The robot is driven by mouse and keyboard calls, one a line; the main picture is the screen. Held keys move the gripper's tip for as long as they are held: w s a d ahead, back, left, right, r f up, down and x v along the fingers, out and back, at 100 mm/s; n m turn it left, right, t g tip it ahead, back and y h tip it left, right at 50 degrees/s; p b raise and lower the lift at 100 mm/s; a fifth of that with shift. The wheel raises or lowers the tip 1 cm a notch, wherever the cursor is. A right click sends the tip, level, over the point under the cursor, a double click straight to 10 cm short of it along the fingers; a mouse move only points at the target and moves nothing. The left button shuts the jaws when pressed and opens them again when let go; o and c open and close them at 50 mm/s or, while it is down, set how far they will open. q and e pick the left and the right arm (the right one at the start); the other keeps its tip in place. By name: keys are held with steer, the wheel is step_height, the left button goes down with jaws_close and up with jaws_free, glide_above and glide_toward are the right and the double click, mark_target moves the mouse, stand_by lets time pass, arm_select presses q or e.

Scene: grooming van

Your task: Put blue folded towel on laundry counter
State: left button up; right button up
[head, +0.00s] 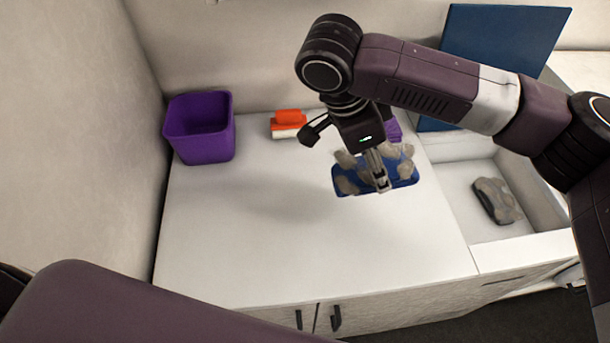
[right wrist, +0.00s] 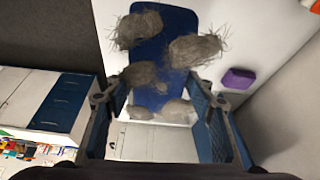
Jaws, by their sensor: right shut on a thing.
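The blue folded towel (head: 405,185) has several grey fur clumps on it. It also shows in the right wrist view (right wrist: 148,52), stretching out from between the fingers. My right gripper (head: 381,184) points down and is shut on the towel, holding it over the right part of the white laundry counter (head: 260,250). A soft shadow lies on the counter left of the towel; the gap beneath it is hard to judge. My left gripper is out of view.
A purple bin (head: 200,145) stands at the counter's back left. An orange and white brush-like item (head: 288,123) lies at the back. A white basin (head: 460,200) on the right holds a grey patchy bundle (head: 497,201). The counter's front left is clear.

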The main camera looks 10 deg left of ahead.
steer(key=shift+s+a+r+m, duration=0.25)
steer(key=shift+r+m, duration=0.05)
steer(key=shift+r, duration=0.25)
steer(key=shift+s, duration=0.15)
glide_above(361, 226)
steer(key=a, duration=0.2)
steer(key=shift+m, duration=0.3)
steer(key=f, duration=0.9)
steer(key=s+f, duration=0.1)
steer(key=f, duration=0.4)
steer(key=shift+d+f+b, duration=0.15)
steer(key=shift+f+b, duration=0.2)
steer(key=shift+w+f, duration=0.1)
steer(key=shift+f, duration=2.55)
steer(key=o, duration=1.1)
steer(key=shift+f, duration=0.1)
